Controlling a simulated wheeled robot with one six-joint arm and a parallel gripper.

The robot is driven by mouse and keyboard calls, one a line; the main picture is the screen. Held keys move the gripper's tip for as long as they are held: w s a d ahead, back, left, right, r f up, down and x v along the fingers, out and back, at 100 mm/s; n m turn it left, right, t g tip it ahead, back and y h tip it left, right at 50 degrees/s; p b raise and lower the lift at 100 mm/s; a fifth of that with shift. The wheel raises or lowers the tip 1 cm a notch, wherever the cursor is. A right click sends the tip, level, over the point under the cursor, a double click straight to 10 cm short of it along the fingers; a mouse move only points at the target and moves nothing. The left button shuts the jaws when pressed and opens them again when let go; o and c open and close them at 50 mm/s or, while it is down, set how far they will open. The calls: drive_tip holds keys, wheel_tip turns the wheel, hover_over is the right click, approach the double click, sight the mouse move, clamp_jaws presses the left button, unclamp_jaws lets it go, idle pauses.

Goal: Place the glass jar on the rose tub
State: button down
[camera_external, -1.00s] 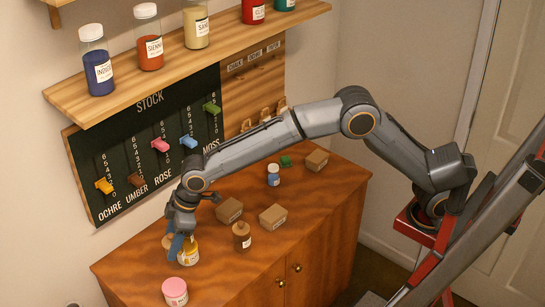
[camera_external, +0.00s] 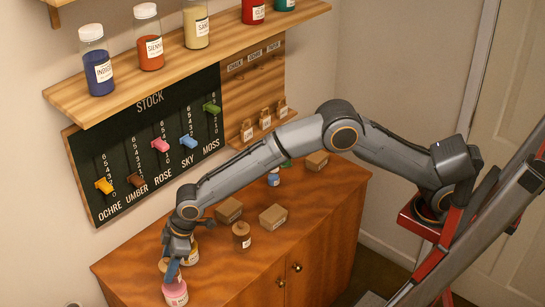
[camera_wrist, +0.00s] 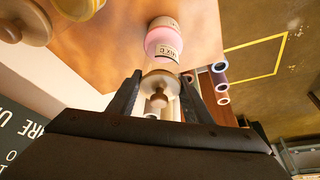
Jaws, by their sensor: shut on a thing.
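The glass jar, with its round wooden knobbed lid (camera_wrist: 158,84), is between my fingers in the wrist view. My gripper (camera_wrist: 155,92) is shut on it. In the external view my gripper (camera_external: 173,271) is low at the front left of the cabinet top, directly over the rose tub. The rose tub (camera_external: 176,294) is pink with a white label and stands upright near the front edge. It shows pink just beyond the jar in the wrist view (camera_wrist: 155,38). The jar's glass body is mostly hidden by the fingers, and I cannot tell whether it touches the tub.
A brown jar (camera_external: 241,236), cardboard boxes (camera_external: 273,217) and a small blue bottle (camera_external: 273,177) stand farther right. The STOCK board (camera_external: 150,150) and shelf (camera_external: 190,60) are behind. The cabinet top between the brown jar and front edge is clear.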

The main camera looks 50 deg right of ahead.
drive_tip(key=shift+f, duration=0.4)
drive_tip(key=shift+f, duration=0.15)
drive_tip(key=c, duration=0.9)
unclamp_jaws()
drive_tip(key=shift+r, duration=0.4)
drive_tip(key=b+v, duration=0.3)
drive_tip(key=v, duration=0.8)
drive_tip(key=shift+s+d+r, duration=0.1)
drive_tip(key=shift+d+r, duration=0.05)
drive_tip(key=shift+r, duration=0.05)
